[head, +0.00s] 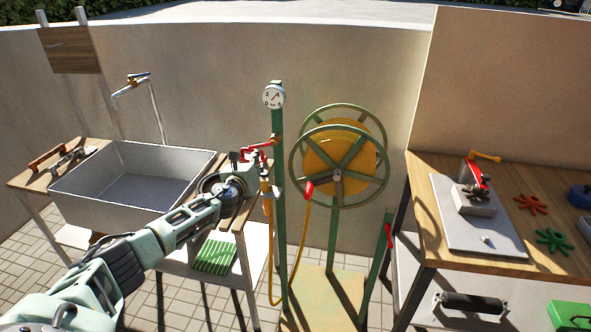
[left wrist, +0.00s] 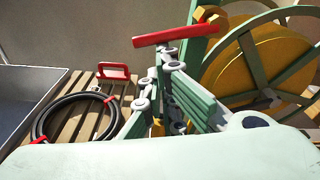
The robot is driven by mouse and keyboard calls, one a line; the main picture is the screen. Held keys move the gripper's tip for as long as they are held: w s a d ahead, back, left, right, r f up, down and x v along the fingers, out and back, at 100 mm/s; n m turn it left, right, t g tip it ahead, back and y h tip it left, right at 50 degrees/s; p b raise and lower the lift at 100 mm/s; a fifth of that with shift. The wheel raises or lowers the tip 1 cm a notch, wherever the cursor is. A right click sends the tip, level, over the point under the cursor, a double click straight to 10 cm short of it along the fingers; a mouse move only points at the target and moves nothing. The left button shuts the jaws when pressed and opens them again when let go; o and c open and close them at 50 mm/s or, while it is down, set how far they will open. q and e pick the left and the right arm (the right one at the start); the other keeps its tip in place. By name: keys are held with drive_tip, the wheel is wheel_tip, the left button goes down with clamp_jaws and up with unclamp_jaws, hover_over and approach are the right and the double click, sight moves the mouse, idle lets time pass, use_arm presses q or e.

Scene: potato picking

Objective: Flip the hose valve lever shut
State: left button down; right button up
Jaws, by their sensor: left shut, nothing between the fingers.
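The red valve lever (head: 258,150) sits near the top of the green post of the hose stand, by a brass fitting. In the left wrist view the lever (left wrist: 176,35) is a long red bar, roughly level with its right end slightly higher. My left gripper (head: 243,160) is shut and empty, just left of the post and close to the lever. In the left wrist view its closed fingers (left wrist: 170,62) are just below the lever in the picture. I cannot tell whether they touch it. The valve body is mostly hidden by the fingers. My right gripper is not in view.
A hose reel (head: 338,165) with a yellow drum stands right of the post, and a yellow hose (head: 304,240) hangs below. A grey sink (head: 80,190) is at left. A black hose coil (left wrist: 42,122) lies on slats. A workbench (head: 430,225) stands at right.

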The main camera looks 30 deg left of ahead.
use_arm(q)
drive_tip(key=v, duration=1.2)
drive_tip(key=shift+r, duration=0.15)
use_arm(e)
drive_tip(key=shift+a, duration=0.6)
